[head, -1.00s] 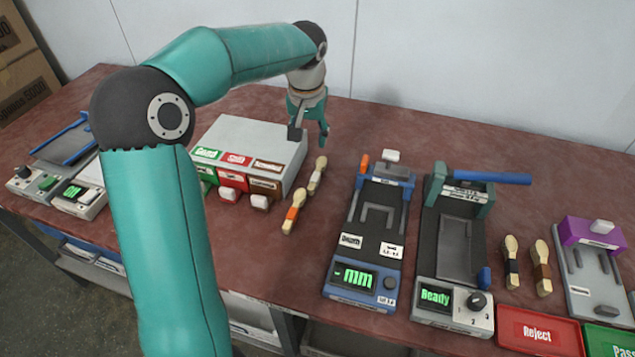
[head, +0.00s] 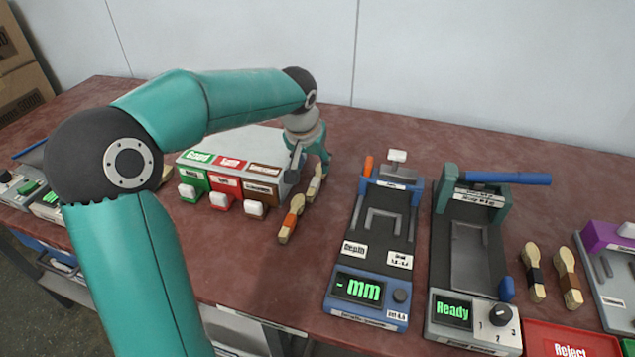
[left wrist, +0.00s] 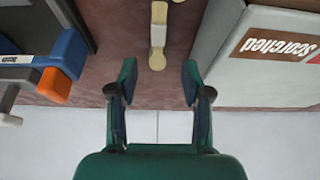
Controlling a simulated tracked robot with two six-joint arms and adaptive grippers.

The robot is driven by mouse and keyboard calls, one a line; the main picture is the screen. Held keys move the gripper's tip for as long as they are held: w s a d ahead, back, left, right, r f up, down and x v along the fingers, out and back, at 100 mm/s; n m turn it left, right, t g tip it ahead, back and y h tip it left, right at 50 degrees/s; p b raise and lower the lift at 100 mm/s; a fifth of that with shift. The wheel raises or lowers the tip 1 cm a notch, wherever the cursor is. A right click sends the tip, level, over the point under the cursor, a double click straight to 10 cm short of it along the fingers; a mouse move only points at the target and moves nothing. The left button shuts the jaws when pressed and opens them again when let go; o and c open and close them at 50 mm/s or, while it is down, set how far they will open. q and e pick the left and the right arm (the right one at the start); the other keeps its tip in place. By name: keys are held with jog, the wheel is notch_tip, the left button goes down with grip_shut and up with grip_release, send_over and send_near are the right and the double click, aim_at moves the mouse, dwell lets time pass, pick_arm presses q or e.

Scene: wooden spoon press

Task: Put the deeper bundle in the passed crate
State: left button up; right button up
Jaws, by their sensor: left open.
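My left gripper (head: 310,168) is open and empty, low over the far end of a spoon bundle with a pale band (head: 315,183). In the left wrist view that bundle (left wrist: 157,38) lies just beyond the gap between the open fingertips (left wrist: 159,80). An orange-banded bundle (head: 291,218) lies nearer the front edge. A black-banded bundle (head: 534,271) and a brown-banded bundle (head: 568,276) lie at the right. The blue depth gauge (head: 377,250) reads "- mm". A green crate's edge (head: 628,347) barely shows at the lower right corner. My right gripper is out of view.
A grey box (head: 255,143) with green, red and brown labelled fronts stands left of the gripper. A press (head: 468,255) reading "Ready" stands right of the gauge. The red Reject tray (head: 540,333) is at the lower right. The table behind the gauge is clear.

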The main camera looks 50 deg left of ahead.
aim_at(318, 176)
pick_arm(q)
jog(key=shift+w+x, duration=0.2)
jog(key=shift+x, duration=3.3)
jog(key=shift+d+r, duration=0.1)
grip_shut()
